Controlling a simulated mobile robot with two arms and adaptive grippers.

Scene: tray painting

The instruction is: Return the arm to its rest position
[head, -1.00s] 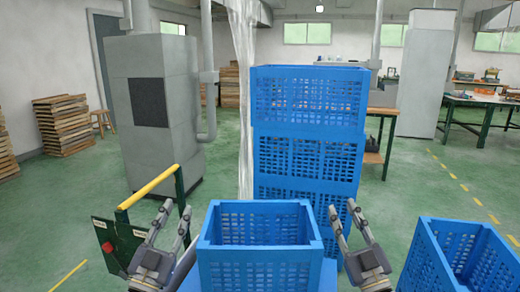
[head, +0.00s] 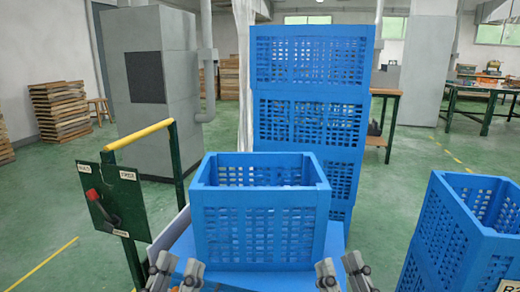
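My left gripper (head: 176,268) shows at the bottom edge, left of centre. Its two fingers are apart with nothing between them. My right gripper (head: 341,267) shows at the bottom edge, right of centre, also with its fingers apart and empty. Only the finger ends of both show; the rest of both arms is out of view. Both grippers are in front of and below a blue crate (head: 258,226), apart from it. The crate is upright and looks empty as far as I can see inside.
The crate stands on a blue platform (head: 170,246). A panel with a red lever (head: 92,195) and a yellow rail (head: 138,134) are to its left. A stack of blue crates (head: 308,108) rises behind. Another blue crate (head: 432,238) is at right. Green floor is open at far left.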

